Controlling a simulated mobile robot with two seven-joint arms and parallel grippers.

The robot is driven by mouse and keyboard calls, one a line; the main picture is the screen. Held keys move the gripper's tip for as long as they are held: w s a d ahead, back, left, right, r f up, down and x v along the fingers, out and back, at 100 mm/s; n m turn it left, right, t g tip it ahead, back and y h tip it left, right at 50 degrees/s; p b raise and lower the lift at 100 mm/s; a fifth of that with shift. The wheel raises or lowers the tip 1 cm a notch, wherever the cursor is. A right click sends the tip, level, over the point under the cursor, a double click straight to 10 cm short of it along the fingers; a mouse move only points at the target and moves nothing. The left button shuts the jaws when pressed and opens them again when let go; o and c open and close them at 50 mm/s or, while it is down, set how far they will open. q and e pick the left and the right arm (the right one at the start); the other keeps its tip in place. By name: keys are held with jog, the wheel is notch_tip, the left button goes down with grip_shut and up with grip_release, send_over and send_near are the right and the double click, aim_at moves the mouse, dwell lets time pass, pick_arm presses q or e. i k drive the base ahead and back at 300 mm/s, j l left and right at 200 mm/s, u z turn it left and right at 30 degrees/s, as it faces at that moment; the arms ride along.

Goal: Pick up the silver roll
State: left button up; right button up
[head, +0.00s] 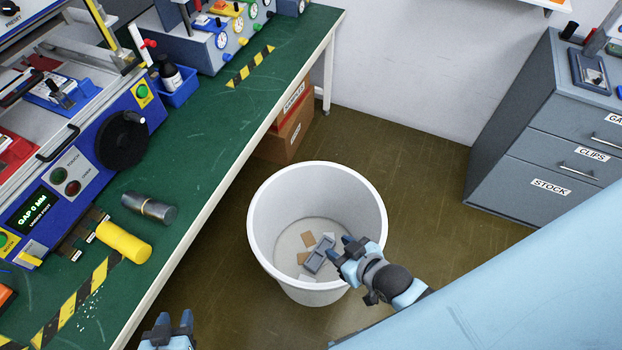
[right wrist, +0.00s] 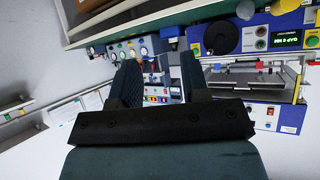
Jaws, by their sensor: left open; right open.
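The silver roll (head: 148,208) is a short dark-grey metallic cylinder lying on its side on the green bench top, in front of the blue machine. A yellow roll (head: 124,242) lies just in front of it. My left gripper (head: 174,320) is at the bottom edge of the head view, open and empty, apart from both rolls; its arm is mostly out of frame. My right gripper (head: 341,250) is over the white bin's right side, open. In the right wrist view its fingers (right wrist: 158,68) are spread with nothing between them.
The green bench (head: 215,130) runs along the left. The blue machine (head: 60,185) with a black knob stands behind the rolls. A white bin (head: 262,250) with scraps stands on the floor. A grey drawer cabinet (head: 510,150) is at right. The bench right of the rolls is clear.

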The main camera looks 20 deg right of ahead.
aim_at(156, 210)
jog(key=k+j, duration=0.4)
jog(key=k, duration=0.2)
jog(key=k+j, duration=0.4)
jog(key=k, duration=0.2)
